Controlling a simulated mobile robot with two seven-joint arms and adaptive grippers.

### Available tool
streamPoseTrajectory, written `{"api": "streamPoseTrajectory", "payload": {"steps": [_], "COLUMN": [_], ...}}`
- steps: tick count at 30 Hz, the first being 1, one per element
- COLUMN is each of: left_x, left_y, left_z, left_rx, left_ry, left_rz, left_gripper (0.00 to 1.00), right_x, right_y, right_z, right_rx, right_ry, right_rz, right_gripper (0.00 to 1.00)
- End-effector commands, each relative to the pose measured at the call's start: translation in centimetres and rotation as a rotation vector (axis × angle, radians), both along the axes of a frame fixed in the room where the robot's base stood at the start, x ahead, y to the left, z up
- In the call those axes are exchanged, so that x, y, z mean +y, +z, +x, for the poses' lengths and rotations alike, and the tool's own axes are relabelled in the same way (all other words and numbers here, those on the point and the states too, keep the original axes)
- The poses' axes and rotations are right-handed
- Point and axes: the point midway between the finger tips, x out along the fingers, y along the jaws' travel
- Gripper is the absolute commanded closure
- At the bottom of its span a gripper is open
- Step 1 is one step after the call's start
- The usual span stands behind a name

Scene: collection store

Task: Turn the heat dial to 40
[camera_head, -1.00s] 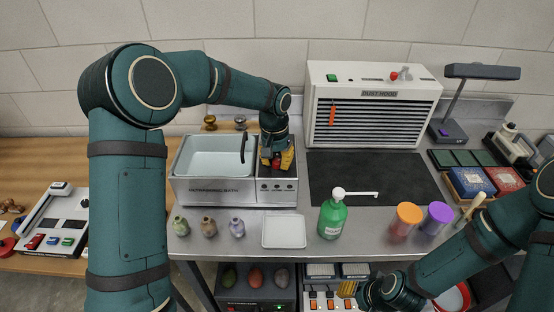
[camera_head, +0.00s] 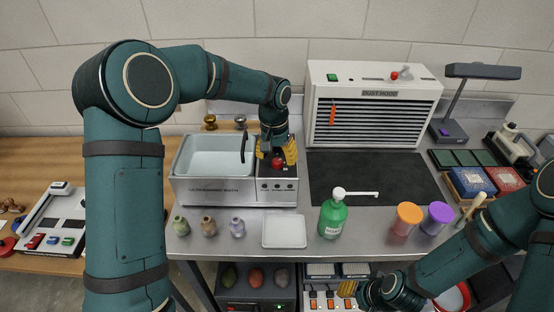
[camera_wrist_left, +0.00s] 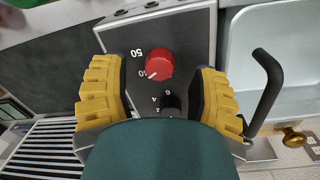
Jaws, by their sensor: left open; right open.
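The ultrasonic bath (camera_head: 215,190) stands on the metal bench with a control panel at its right end. A red dial (camera_wrist_left: 160,64) sits on the panel top, with white numbers including 50 beside it and a white pointer mark on it. It also shows in the head view (camera_head: 277,162). A smaller black knob (camera_wrist_left: 171,102) with numbers such as 6 and 4 is partly hidden. My left gripper (camera_wrist_left: 158,92) is open above the panel, its yellow fingers on either side of the red dial with gaps. My right gripper (camera_head: 347,288) is low at the bench front, partly visible and open.
The bath's black handle (camera_wrist_left: 267,85) rises beside the left gripper. A dust hood (camera_head: 375,105) stands right of the bath. A white tray (camera_head: 284,231), a green pump bottle (camera_head: 332,216) and small bottles (camera_head: 208,227) stand in front.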

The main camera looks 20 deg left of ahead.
Motion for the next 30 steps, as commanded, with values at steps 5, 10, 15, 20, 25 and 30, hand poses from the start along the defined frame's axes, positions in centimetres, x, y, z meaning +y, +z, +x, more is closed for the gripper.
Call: {"api": "streamPoseTrajectory", "payload": {"steps": [5,10,15,20,25,30], "left_x": [0.2,0.4,0.5,0.6,0.6,0.6], "left_y": [3.8,7.1,9.4,10.3,10.4,10.4], "left_z": [0.1,0.2,0.1,0.1,0.1,0.1], "left_rx": [-0.006,-0.006,-0.004,-0.002,-0.001,-0.002], "left_ry": [-0.001,-0.001,0.000,0.000,0.000,0.000], "left_rz": [-0.001,0.000,0.000,0.000,0.000,0.001], "left_gripper": [0.39,0.39,0.39,0.39,0.39,0.39], "right_x": [0.0,0.0,0.0,0.0,0.0,0.0], "right_y": [0.0,0.0,0.0,0.0,0.0,0.0], "right_z": [0.0,0.0,0.0,0.0,0.0,0.0], "right_rx": [0.000,0.000,0.000,0.000,0.000,0.000], "right_ry": [0.000,0.000,0.000,0.000,0.000,0.000], "right_rz": [0.000,0.000,0.000,0.000,0.000,0.000], "right_gripper": [0.53,0.53,0.53,0.53,0.53,0.53]}}
